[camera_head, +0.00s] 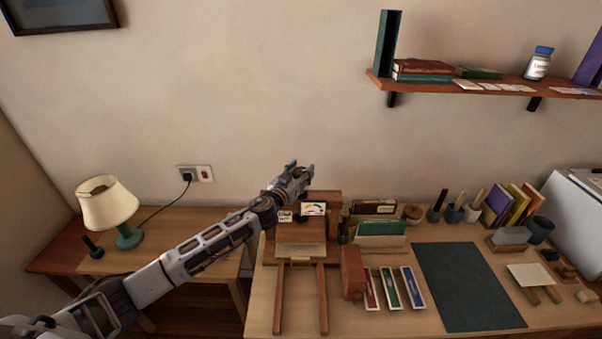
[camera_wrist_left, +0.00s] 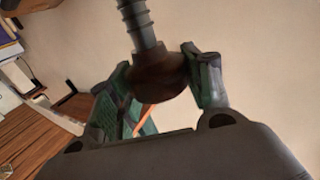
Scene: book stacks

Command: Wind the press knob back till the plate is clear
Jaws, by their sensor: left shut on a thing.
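The wooden press (camera_head: 335,197) stands on the desk in the head view, with two long rails toward the front. My left gripper (camera_head: 301,168) is above its top beam. In the left wrist view a round brown knob (camera_wrist_left: 158,78) sits between the green-padded fingers of that gripper (camera_wrist_left: 165,90), which is shut on it. A grey threaded screw (camera_wrist_left: 138,22) runs from the knob. The knob is hidden by the gripper in the head view. The press plate cannot be made out clearly. My right gripper is not in view.
A red block (camera_head: 352,272) and several coloured books stand right of the press. A dark green mat (camera_head: 468,287) lies clear farther right. A lamp (camera_head: 108,205) stands on the side table at left. A wall shelf (camera_head: 440,84) hangs above right.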

